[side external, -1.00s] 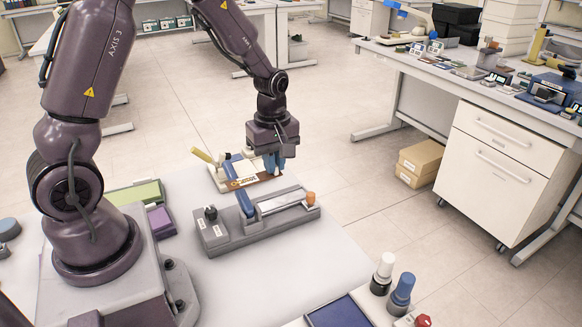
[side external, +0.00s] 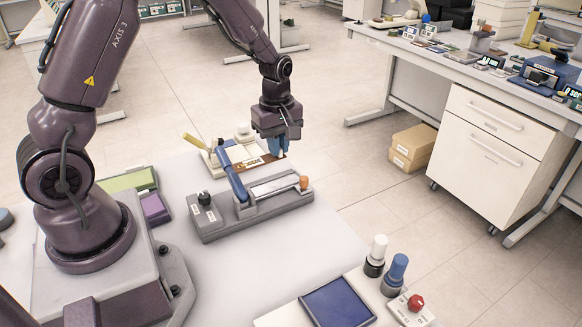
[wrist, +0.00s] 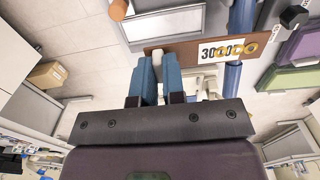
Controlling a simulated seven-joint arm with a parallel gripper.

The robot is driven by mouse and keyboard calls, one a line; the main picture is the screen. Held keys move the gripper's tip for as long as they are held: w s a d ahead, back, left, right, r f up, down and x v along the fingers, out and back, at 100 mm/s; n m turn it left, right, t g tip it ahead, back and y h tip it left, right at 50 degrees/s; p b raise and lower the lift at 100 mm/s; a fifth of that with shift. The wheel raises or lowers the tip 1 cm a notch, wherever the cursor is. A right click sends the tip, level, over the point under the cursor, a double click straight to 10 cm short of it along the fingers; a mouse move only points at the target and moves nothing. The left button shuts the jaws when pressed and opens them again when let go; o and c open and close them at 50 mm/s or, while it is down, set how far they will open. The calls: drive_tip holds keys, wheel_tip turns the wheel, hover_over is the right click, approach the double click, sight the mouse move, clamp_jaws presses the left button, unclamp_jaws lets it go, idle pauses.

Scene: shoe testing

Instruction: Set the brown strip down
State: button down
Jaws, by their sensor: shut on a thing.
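The brown strip (wrist: 190,55) carries a white label with dark and yellow figures. In the wrist view it lies across the picture just beyond my blue fingertips. My gripper (wrist: 158,78) is shut on it near one end; it also shows in the side view (side external: 278,147). In the side view the brown strip (side external: 267,160) shows beside my fingers, beyond a grey fixture (side external: 222,224), with part of its label in sight. The fixture's blue lever (side external: 229,170) partly hides the strip's left side. I cannot tell whether the strip touches anything below.
The fixture has a black knob (side external: 204,198) and an orange knob (side external: 303,183). A cream device (side external: 211,158) with a yellow handle stands behind it. Green (side external: 128,180) and purple (side external: 155,208) trays lie at left.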

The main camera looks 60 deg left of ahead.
hover_over(293, 179)
wheel_tip(293, 179, down, 5)
drive_tip(key=shift+s+f, duration=0.15)
drive_tip(key=shift+f, duration=0.05)
drive_tip(key=shift+a+f, duration=0.1)
drive_tip(key=shift+f, duration=1.6)
drive_tip(key=shift+f, duration=0.15)
drive_tip(key=c, duration=1.2)
unclamp_jaws()
